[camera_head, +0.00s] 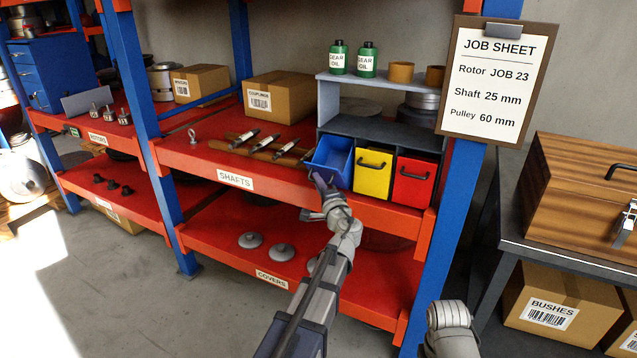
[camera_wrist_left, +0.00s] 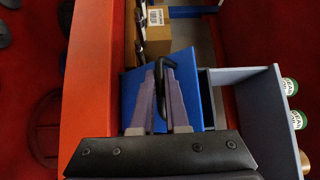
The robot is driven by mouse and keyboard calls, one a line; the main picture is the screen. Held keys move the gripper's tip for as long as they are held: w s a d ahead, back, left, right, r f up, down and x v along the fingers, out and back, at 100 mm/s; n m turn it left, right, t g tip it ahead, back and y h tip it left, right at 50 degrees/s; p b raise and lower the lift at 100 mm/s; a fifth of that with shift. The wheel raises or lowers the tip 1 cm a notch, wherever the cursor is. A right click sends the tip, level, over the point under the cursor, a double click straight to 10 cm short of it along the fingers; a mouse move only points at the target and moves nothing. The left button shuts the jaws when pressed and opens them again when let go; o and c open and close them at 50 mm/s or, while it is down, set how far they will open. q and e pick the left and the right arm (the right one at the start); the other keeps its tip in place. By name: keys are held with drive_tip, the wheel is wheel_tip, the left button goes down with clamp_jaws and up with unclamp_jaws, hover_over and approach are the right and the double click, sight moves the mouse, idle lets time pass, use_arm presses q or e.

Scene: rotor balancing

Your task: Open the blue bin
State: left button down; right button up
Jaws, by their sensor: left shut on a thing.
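The blue bin (camera_head: 341,152) is at the left of the small bin rack on the red shelf in the head view. It sticks out ahead of the yellow and red bins, and its inside shows. My left gripper (camera_head: 318,181) is at its front face. In the left wrist view, the fingers of my left gripper (camera_wrist_left: 161,92) are shut on the bin's black handle (camera_wrist_left: 172,70), in front of the blue front panel (camera_wrist_left: 205,95). My right gripper is not in view.
The yellow bin (camera_head: 372,176) and red bin (camera_head: 412,183) sit flush in the rack (camera_head: 390,130). Shafts (camera_head: 262,146) lie to the left on the shelf. A blue post (camera_head: 449,220) with a job sheet (camera_head: 495,80) stands at the right.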

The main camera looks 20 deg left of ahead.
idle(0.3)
use_arm(q)
drive_tip(key=c, duration=0.9)
unclamp_jaws()
drive_tip(key=shift+d, duration=0.1)
drive_tip(key=v, duration=0.7)
drive_tip(key=shift+s+d, duration=0.2)
drive_tip(key=shift+s, duration=0.05)
